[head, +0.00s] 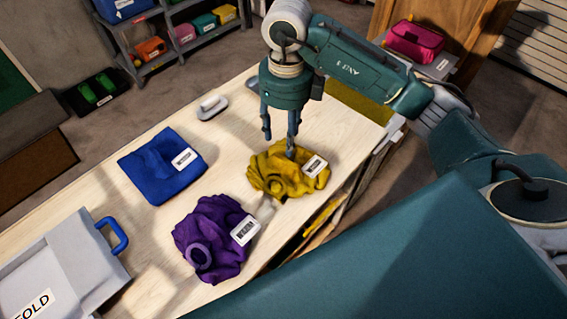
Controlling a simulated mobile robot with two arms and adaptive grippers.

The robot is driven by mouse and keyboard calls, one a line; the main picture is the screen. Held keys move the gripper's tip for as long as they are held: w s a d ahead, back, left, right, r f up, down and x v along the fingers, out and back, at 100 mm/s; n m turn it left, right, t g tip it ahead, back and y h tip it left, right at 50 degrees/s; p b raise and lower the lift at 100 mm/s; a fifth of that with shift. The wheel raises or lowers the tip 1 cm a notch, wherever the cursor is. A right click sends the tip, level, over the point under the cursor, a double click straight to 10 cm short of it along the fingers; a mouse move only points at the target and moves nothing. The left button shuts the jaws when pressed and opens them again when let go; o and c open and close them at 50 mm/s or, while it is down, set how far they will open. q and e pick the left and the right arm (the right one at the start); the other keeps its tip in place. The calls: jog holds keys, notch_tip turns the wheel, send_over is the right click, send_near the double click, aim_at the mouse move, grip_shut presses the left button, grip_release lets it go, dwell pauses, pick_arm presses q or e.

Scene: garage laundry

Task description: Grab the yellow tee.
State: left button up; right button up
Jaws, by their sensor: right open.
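The yellow tee (277,182) lies crumpled on the wooden table (145,240), near its right edge, with a white label on its right side. My right gripper (279,147) points down over the tee's upper part. Its fingers are apart, with one fingertip in front of the tee and the other just left of the tee's upper edge. Whether a finger touches the cloth I cannot tell. My left gripper is not in view.
A crumpled purple garment (205,225) lies left of and nearer than the tee. A folded blue garment (150,180), a grey-handled object (212,109) and a grey board with a blue handle (75,262) share the table. A shelf (185,50) stands behind.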

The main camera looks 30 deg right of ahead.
jog(key=p, duration=0.1)
send_over(285, 161)
jog(key=f, duration=0.5)
jog(key=shift+s, duration=0.25)
notch_tip(285, 161, down, 5)
jog(key=p, duration=0.3)
jog(key=shift+w+a, duration=0.1)
jog(key=shift+w, duration=0.05)
jog(key=shift+f, duration=0.25)
jog(key=shift+w, duration=0.1)
grip_shut()
